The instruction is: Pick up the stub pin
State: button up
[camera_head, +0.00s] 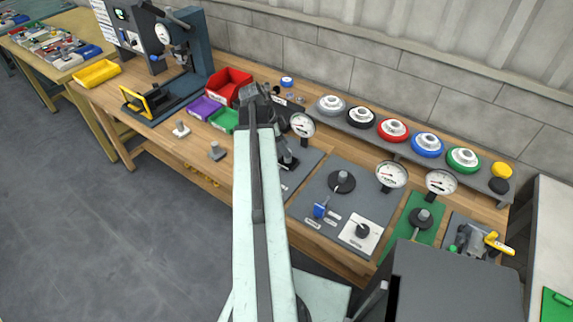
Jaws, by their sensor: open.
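Two small upright pin-like pieces stand on the wooden bench (150,95) near its front edge. One is a grey pin on a pale base (181,131); the other is a darker grey pin on a dark base (217,151). I cannot tell which one is the stub pin. My gripper (256,93) is at the far end of my pale arm, above the back of the bench, to the right of both pieces and apart from them. It is open. Its fingers are small and dark here, and my arm hides part of the bench below.
A red bin (230,85), a purple bin (203,108) and a green bin (224,121) lie left of my gripper. A press (185,60) stands farther left. Dial gauges and a grey panel (342,203) fill the right side. Bare wood surrounds the two pieces.

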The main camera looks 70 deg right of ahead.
aim_at(289, 164)
jog(key=b+x, duration=0.3)
jog(key=x, duration=0.1)
jog(key=shift+f, duration=0.25)
jog(key=shift+r, duration=0.2)
grip_shut()
dwell(0.8)
